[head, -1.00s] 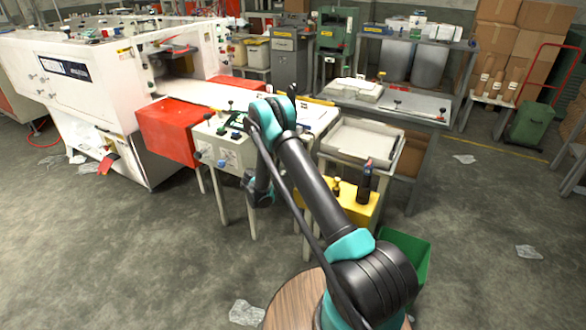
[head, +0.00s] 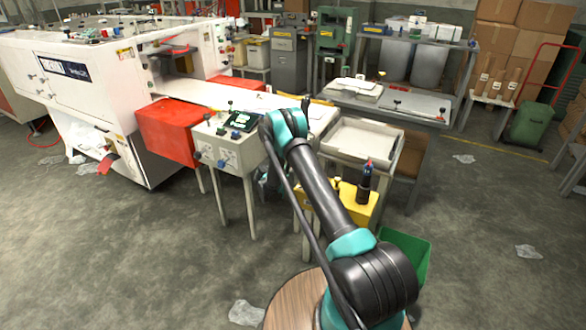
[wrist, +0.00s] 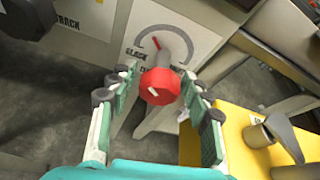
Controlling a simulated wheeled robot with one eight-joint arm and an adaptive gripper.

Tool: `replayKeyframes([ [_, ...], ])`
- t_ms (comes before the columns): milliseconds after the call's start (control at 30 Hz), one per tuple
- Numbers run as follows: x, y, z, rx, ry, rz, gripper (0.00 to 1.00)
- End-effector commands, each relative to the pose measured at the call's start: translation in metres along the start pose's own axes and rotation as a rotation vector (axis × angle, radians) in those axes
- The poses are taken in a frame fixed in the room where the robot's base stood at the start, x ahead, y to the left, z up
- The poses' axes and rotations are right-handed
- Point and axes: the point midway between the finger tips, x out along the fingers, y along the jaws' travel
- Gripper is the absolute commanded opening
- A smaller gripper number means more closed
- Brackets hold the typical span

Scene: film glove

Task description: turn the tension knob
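The red tension knob (wrist: 160,86) faces me in the wrist view, in front of a white dial plate (wrist: 185,35) on a grey panel. A short pale mark shows on its face. The dial has a curved scale, a red pointer and the word SLACK at its left; other lettering is partly hidden. My gripper (wrist: 163,80) is open, with one finger on each side of the knob. Gaps show between knob and fingers; I see no clear contact. In the head view my arm hides the knob and most of the gripper.
The control box (head: 225,150) stands on thin legs beside a red guard (head: 175,127) and the large white machine (head: 75,75). A yellow stand (wrist: 240,125) with a metal part is close on the right. A tray table (head: 362,140) stands right of my arm.

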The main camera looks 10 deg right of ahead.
Motion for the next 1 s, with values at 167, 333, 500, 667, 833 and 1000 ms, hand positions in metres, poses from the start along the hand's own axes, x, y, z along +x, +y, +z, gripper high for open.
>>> replayKeyframes([
  [167, -0.0002, -0.0001, 0.0000, 0.000, 0.000, 0.000, 0.23],
  [333, -0.0002, -0.0001, 0.0000, 0.000, 0.000, 0.000, 0.06],
  [500, -0.0003, -0.0003, 0.0000, 0.012, 0.000, 0.005, 0.06],
  [667, -0.0005, -0.0008, 0.0000, 0.058, 0.000, 0.024, 0.06],
  [833, -0.0003, -0.0014, 0.0001, 0.156, 0.000, 0.064, 0.06],
  [1000, 0.0000, -0.0020, -0.0002, 0.293, 0.000, 0.120, 0.06],
])
